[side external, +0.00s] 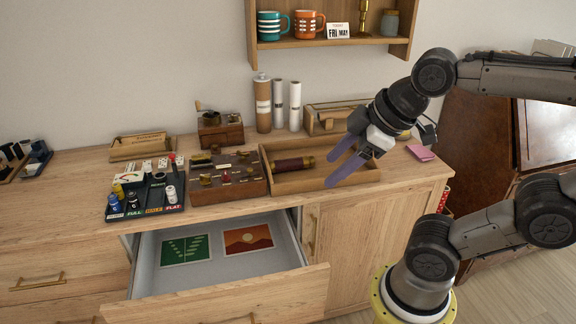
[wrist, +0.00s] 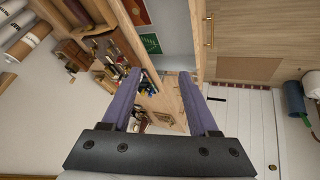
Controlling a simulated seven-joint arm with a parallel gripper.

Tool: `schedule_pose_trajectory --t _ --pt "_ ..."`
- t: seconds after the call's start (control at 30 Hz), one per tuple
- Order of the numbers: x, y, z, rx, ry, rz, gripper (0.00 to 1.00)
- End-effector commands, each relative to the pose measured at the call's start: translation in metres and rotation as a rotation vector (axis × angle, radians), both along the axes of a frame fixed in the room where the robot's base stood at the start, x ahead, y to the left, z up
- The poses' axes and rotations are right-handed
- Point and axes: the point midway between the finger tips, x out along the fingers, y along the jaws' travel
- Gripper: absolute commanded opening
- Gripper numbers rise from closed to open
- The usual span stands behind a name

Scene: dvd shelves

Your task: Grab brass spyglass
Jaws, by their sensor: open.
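The brass spyglass (side external: 293,164) has a dark red-brown barrel with brass ends. It lies on its side in a shallow open wooden tray (side external: 350,181) on the cabinet top. My gripper (side external: 330,172) is open, with two purple fingers spread and nothing between them. In the side view its fingertips appear over the right part of the tray, to the right of the spyglass; their exact height is unclear. The wrist view also shows the open gripper (wrist: 160,75), with the drawer and cabinet front beyond it.
Left of the tray stand a wooden box with small brass items (side external: 228,190) and a dark rack of small bottles (side external: 145,209). Tall tubes (side external: 264,104) stand behind. An open drawer (side external: 215,285) holds two cards. A wall shelf (side external: 330,42) hangs above; pink notes (side external: 420,152) lie right.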

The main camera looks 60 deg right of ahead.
Motion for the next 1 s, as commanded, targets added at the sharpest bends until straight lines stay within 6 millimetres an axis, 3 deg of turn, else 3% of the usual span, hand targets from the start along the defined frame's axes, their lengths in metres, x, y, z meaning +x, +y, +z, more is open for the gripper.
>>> schedule_pose_trajectory --t 0.1,0.27,0.37,0.53,0.67,0.8,1.0 --pt "0.043 -0.012 0.023 -0.143 -0.005 0.161 0.60" --pt "0.112 -0.049 0.037 -0.327 0.037 0.345 0.60" --pt "0.152 -0.081 0.032 -0.407 0.083 0.425 0.60" --pt "0.206 -0.148 0.000 -0.477 0.180 0.505 0.60" --pt "0.228 -0.201 -0.039 -0.462 0.256 0.500 0.60" --pt "0.229 -0.242 -0.081 -0.404 0.325 0.447 0.60" --pt "0.218 -0.265 -0.113 -0.353 0.377 0.409 0.60"
